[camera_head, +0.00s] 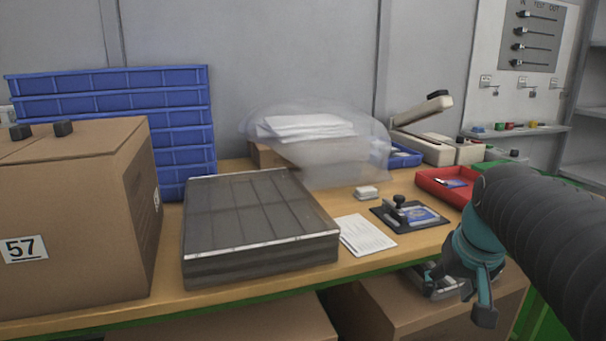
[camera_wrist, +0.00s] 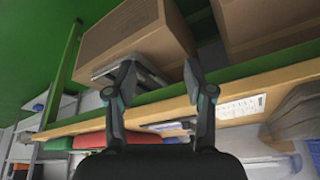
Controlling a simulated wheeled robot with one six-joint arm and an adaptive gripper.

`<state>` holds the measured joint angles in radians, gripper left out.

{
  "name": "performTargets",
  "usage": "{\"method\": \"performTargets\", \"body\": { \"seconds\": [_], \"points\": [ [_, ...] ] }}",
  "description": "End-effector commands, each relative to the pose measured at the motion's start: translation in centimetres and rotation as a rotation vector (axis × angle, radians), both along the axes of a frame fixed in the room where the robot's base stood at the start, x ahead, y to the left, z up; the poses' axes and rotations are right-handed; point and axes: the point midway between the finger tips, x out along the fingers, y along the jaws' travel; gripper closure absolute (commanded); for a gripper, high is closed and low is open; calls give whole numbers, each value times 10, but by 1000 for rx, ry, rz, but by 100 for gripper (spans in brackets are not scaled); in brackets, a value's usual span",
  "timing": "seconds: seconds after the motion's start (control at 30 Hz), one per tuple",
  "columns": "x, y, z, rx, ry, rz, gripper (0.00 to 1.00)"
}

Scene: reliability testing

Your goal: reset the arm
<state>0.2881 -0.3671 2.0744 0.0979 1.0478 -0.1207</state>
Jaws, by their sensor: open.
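My gripper (camera_wrist: 162,92) shows in the wrist view with its two dark fingers spread apart and nothing between them. In the head view my gripper (camera_head: 464,290) is at the lower right, in front of the table's front edge and pointing downward. My arm, in a dark ribbed sleeve, reaches in from the right edge. Behind the fingers in the wrist view is a grey metal device (camera_wrist: 130,75) on a cardboard box (camera_wrist: 135,35) below the tabletop; the fingers partly cover it.
The wooden table (camera_head: 375,262) holds a box marked 57 (camera_head: 80,220), blue crates (camera_head: 110,110), a grey slatted case (camera_head: 255,220), a paper sheet (camera_head: 366,235), a black fixture (camera_head: 412,215) and a red tray (camera_head: 445,188). Boxes stand under the table. A clear bag (camera_head: 335,150) lies behind.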

Motion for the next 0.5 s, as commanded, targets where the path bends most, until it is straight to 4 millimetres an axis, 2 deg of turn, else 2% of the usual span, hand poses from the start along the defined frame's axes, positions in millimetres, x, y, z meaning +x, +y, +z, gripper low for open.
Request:
{"method": "performTargets", "body": {
  "seconds": [0.1, 0.2, 0.3, 0.4, 0.5],
  "points": [
    [-38, 25, -37, -17, -18, -7, 47],
    [-68, 44, -64, -36, -30, 26, 47],
    [-94, 59, -84, -54, -33, 87, 47],
    [-109, 71, -89, -58, -49, 133, 47],
    [-113, 79, -81, -61, -86, 167, 47]
  ]
}}
